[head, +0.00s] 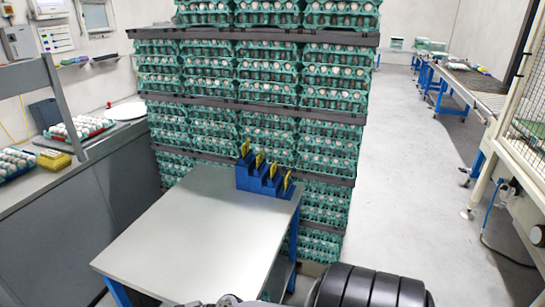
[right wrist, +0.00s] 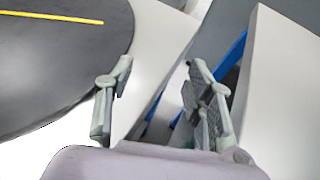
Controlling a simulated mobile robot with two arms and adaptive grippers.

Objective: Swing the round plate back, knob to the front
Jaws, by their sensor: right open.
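The round plate (head: 128,111) is a pale flat disc on the left counter's far end, beside the egg stack. A small red knob (head: 109,104) stands at its left edge, on the side away from the stack. My right gripper (right wrist: 157,70) is open in the right wrist view, with its two fingers apart and nothing between them. It is far from the plate, which I cannot make out in that view. My left gripper is not in view.
A grey-topped table (head: 190,235) with a blue stepped holder (head: 262,180) stands ahead. A tall stack of green egg trays (head: 250,130) rises behind it. The left counter (head: 95,155) carries egg trays and a yellow block (head: 54,159). Open floor (head: 405,180) lies right.

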